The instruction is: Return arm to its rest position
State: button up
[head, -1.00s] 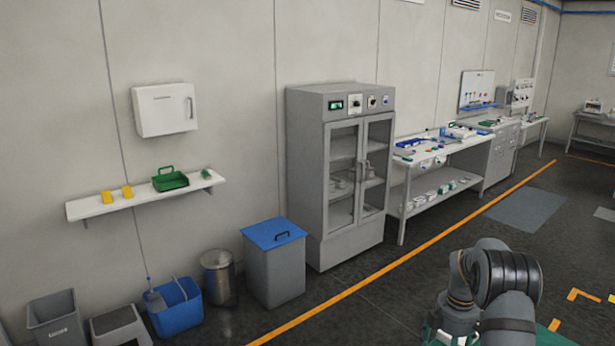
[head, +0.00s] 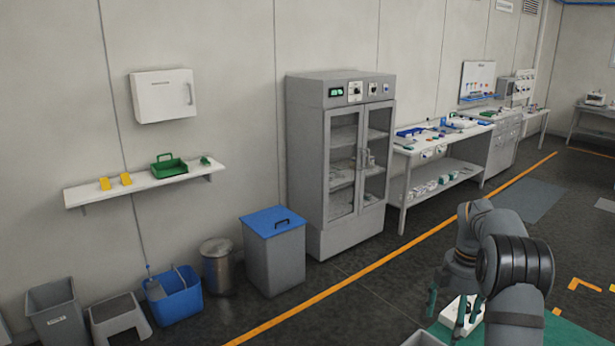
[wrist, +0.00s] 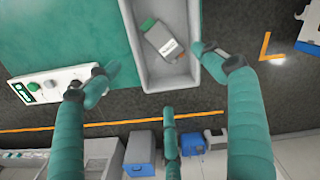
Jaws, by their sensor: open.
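My arm shows at the lower right of the head view. A grey item with a green end (wrist: 163,40) lies in the tray, apart from the fingers. A white control box (wrist: 60,82) sits near the left finger, which overlaps it in the picture; I cannot tell whether they touch.
A glass-door cabinet (head: 345,160), a blue-lidded bin (head: 273,255) and a wall shelf (head: 140,187) stand along the wall. A workbench (head: 440,145) is beyond the cabinet. An orange floor line (head: 400,252) runs past them; the floor there looks clear.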

notch_tip(320, 180, down, 11)
jog(key=shift+s+r, duration=0.1)
notch_tip(320, 180, up, 7)
jog(key=p, duration=0.6)
jog(key=s+a+f+m+b, duration=0.9)
jog(key=s+a+m+b, duration=0.3)
jog(key=m+b, duration=0.55)
jog(key=s+a+f+n+b, duration=0.1)
jog(key=s+a+f+b, duration=0.1)
jog(key=f+b, duration=0.7)
jog(key=s+a+f+n+b, duration=0.1)
jog(key=s+a+f+b, duration=0.1)
jog(key=f+b, duration=0.7)
jog(key=s+a+f+n+b, duration=0.1)
jog(key=s+f+b, duration=0.1)
jog(key=f+b, duration=0.6)
jog(key=b, duration=0.7)
jog(key=shift+a+f, duration=0.4)
